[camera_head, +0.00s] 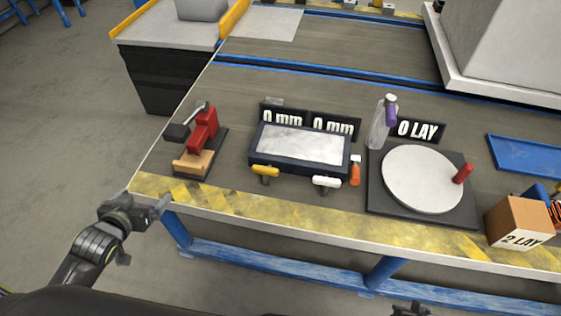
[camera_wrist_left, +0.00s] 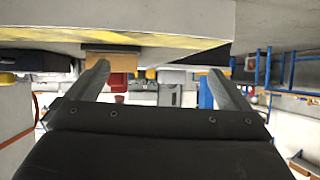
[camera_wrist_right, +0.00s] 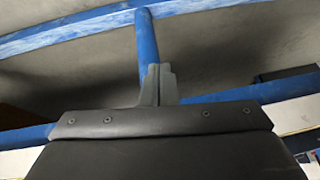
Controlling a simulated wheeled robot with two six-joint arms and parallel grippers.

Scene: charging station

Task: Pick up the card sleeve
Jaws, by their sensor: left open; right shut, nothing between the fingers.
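A brown cardboard piece (camera_head: 519,222) marked "2 LAY" stands at the table's front right in the head view. It is boxy, and I cannot tell for sure that it is the card sleeve. My left gripper (camera_head: 161,206) is open and empty by the table's front left corner, far from the cardboard. Its spread fingers also show in the left wrist view (camera_wrist_left: 160,85). My right gripper (camera_head: 408,310) is only partly in view at the bottom edge, below the table front. In the right wrist view (camera_wrist_right: 158,85) its fingers are shut with nothing between them.
On the table (camera_head: 400,82) stand a red press (camera_head: 203,128) with a wooden block, a dark tray (camera_head: 255,160) with two knobs, a clear bottle (camera_head: 379,130) and a round plate (camera_head: 420,180). A blue tray (camera_head: 525,155) lies far right. Blue rails (camera_head: 270,262) run below.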

